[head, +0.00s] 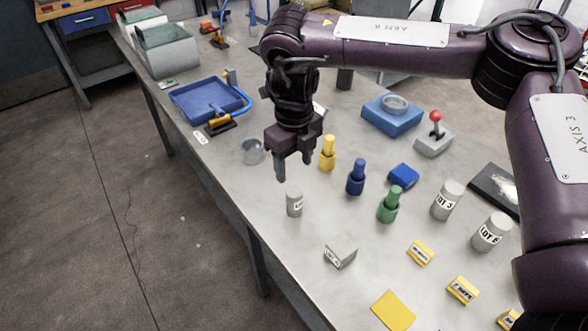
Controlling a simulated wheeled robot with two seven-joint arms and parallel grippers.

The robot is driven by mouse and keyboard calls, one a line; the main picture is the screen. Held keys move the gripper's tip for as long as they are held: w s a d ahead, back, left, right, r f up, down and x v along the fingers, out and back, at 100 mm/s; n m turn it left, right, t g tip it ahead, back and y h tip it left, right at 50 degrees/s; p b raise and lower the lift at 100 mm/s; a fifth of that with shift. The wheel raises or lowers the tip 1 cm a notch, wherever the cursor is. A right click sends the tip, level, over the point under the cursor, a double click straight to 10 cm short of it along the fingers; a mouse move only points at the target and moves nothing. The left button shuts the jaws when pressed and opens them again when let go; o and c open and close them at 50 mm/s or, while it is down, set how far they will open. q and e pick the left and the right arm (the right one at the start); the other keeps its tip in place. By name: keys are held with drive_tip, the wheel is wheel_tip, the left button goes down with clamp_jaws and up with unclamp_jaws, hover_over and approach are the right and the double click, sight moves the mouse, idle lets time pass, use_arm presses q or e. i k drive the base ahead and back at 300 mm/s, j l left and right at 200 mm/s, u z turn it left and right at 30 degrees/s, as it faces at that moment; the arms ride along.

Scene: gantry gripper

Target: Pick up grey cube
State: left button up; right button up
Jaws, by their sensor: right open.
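The grey cube (341,254) sits on the metal table near its front edge, with a dark marking on one face. My right gripper (294,168) hangs over the table, fingers pointing down, open and empty. In the picture it is above and to the left of the cube, clearly apart from it. A small grey cylinder (294,202) with a label stands below the gripper in the picture, between it and the cube. My left gripper is not in view.
Yellow (327,153), blue (356,177) and green (391,205) pegs stand behind the cube. Labelled grey cylinders (447,200) and yellow blocks (420,252) are to the right. A yellow square (393,311) lies nearer. A blue tray (205,101) is at the left.

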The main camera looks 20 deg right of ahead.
sight(341, 250)
drive_tip(key=k+j, duration=0.2)
drive_tip(key=k, duration=0.3)
drive_tip(key=k+j, duration=0.2)
drive_tip(key=k, duration=0.25)
